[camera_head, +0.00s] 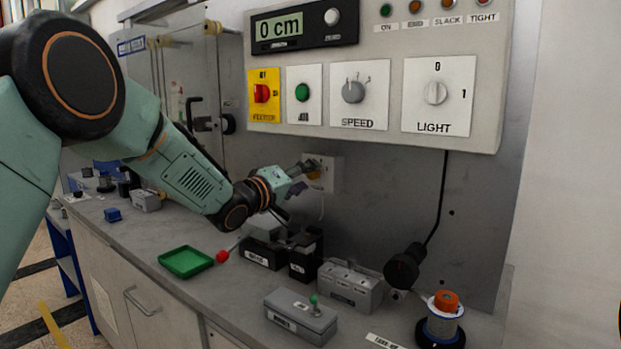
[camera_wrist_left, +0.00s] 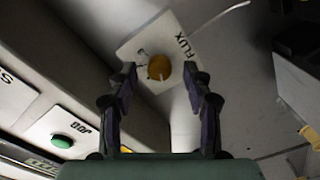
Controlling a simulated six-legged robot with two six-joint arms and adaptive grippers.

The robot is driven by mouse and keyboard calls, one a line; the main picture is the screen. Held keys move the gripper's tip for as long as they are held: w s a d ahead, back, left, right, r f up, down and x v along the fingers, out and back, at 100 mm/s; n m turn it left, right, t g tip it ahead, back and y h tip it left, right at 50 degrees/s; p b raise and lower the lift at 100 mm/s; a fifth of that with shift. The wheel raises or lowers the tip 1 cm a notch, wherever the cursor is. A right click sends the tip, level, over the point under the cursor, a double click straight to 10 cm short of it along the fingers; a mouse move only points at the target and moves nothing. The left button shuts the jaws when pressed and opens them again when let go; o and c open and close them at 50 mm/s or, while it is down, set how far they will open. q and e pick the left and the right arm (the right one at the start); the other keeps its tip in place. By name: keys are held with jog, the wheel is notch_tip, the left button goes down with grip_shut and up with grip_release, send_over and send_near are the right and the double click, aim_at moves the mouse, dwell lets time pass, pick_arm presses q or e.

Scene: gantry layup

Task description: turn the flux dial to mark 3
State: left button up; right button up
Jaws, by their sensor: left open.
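The flux dial is a round orange-yellow knob (camera_wrist_left: 159,67) on a white plate marked FLUX (camera_wrist_left: 184,22). The plate appears tilted in the left wrist view. Small marks beside the knob are too blurred to read, so I cannot tell its setting. In the head view the dial plate (camera_head: 331,173) is on the back wall below the control panel, partly hidden by my left gripper (camera_head: 303,178). My left gripper is open, its two fingers (camera_wrist_left: 160,88) on either side of the knob in the wrist view. I cannot tell whether they touch it. My right gripper is not in view.
The control panel (camera_head: 385,128) overhangs the dial, with a speed knob (camera_head: 354,91) and light switch (camera_head: 436,93). Below on the bench are a green tray (camera_head: 187,262), a red-knobbed lever (camera_head: 222,257), grey boxes (camera_head: 301,316) and a spool (camera_head: 441,327).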

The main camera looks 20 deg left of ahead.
pick_arm(q)
jog(key=shift+w+a, duration=0.1)
jog(key=shift+w, duration=0.4)
jog(key=shift+d+r, duration=0.15)
jog(key=shift+d, duration=0.05)
jog(key=shift+w+d, duration=0.2)
jog(key=shift+w, duration=0.1)
jog(key=shift+s+a, duration=0.1)
jog(key=shift+a, duration=0.2)
jog(key=c, duration=0.4)
jog(key=shift+d, duration=0.15)
jog(key=shift+c, duration=1.2)
grip_shut()
